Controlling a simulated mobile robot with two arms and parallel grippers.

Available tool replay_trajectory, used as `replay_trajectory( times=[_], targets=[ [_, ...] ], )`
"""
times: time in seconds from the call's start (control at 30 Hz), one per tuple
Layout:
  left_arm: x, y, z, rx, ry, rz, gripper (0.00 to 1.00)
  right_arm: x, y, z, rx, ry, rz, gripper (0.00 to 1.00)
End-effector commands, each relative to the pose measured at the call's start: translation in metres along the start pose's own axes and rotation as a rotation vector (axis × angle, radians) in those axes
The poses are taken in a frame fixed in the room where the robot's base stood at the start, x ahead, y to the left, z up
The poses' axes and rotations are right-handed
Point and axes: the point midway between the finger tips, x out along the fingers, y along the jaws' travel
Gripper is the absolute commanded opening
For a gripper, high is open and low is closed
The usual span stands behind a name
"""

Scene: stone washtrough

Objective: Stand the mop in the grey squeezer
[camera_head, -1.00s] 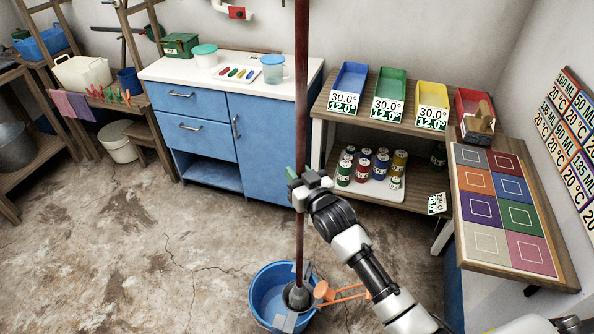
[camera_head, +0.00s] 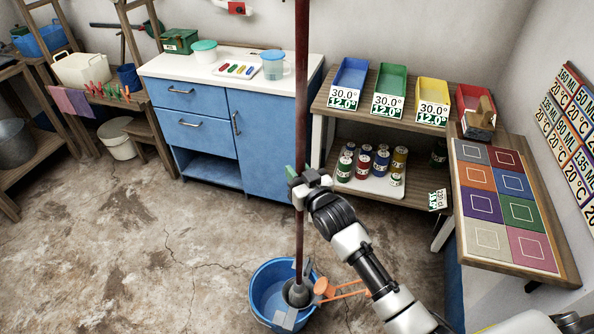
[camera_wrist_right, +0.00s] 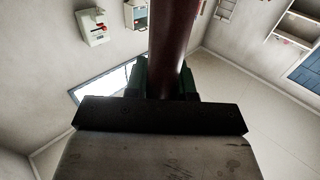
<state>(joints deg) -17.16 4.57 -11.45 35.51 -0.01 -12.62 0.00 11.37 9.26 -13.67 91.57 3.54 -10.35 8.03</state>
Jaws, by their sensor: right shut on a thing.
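The mop (camera_head: 302,110) has a long dark red handle and stands upright in the middle of the head view. My right gripper (camera_head: 299,183) is shut on the handle; the right wrist view also shows the handle (camera_wrist_right: 174,45) between its fingers. The grey mop head (camera_head: 297,293) is low inside the blue bucket (camera_head: 263,307) on the floor. The grey squeezer (camera_head: 286,318) shows only in part at the bucket's rim, around or beside the mop head; I cannot tell which. My left gripper is not in view.
An orange piece with a long handle (camera_head: 345,291) sticks out from the bucket to the right. A blue cabinet (camera_head: 262,140) and a wooden shelf with bins and cans (camera_head: 325,110) stand behind. The floor left of the bucket is clear.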

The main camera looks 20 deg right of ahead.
Motion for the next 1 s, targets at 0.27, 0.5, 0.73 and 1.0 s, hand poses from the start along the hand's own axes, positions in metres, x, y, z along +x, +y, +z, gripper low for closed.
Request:
replay_trajectory(
  times=[0.27, 0.5, 0.73, 1.0],
  targets=[
    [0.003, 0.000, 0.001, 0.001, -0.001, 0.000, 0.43, 0.000, 0.000, 0.004, 0.000, 0.005, 0.000, 0.00],
    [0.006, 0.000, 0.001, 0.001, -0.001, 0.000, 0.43, 0.000, 0.000, 0.009, 0.000, 0.004, 0.000, 0.00],
    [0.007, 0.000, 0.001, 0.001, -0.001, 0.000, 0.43, 0.000, 0.000, 0.011, 0.000, 0.004, 0.000, 0.30],
    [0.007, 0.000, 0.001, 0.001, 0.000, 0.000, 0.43, 0.000, 0.000, 0.012, 0.000, 0.001, 0.000, 0.54]
  ],
)
